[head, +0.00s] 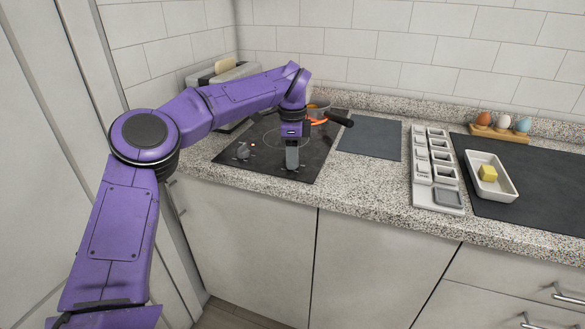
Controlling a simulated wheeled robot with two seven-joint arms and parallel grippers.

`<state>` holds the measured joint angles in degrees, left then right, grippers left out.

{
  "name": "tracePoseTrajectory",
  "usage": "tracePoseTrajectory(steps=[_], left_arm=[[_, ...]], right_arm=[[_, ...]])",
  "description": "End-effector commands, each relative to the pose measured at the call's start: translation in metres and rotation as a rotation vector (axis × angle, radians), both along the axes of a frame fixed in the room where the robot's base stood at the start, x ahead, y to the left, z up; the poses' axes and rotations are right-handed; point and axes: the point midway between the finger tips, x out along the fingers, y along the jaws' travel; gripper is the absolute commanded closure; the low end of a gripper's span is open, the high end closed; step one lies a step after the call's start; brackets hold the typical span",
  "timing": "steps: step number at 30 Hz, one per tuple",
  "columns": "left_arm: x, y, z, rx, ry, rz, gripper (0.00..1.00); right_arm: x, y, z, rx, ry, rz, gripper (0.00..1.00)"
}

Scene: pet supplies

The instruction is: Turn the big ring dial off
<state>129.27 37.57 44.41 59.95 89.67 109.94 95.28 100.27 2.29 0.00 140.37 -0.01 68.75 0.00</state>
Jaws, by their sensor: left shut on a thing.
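The black hob (231,156) is set in the counter at the left. One dial (243,151) stands free at its front left, with a small orange-red light beside it. My left gripper (292,160) points down at the hob's front right and is shut on a second dial, which its fingers mostly hide. I cannot tell from markings which ring each dial serves. A ring at the back right glows orange-red under a pan (319,106) with a black handle. Another ring outline lies dark, partly behind my arm. My right gripper is not in view.
A toaster-like appliance (222,76) with bread stands behind my left arm. A dark mat (370,138) lies right of the hob, under the pan handle's end. Further right are a grey compartment tray (438,197), a white dish (507,192) with a yellow block, and an egg holder (499,134).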

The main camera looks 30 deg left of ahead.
Motion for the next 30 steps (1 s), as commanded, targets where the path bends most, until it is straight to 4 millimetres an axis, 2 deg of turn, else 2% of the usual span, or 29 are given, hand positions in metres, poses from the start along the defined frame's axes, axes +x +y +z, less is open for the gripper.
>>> tracePoseTrajectory(steps=[1,15,21,30], left_arm=[[0.000,0.000,-0.008,0.001,0.001,0.044,0.93],[0.000,0.000,-0.007,0.001,0.000,0.487,0.93],[0.000,0.000,-0.006,0.000,0.001,0.652,0.93],[0.000,-0.001,-0.004,0.000,0.003,0.820,0.93]], right_arm=[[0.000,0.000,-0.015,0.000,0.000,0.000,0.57],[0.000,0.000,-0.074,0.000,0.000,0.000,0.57],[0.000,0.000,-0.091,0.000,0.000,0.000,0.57],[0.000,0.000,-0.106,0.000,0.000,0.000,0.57]])
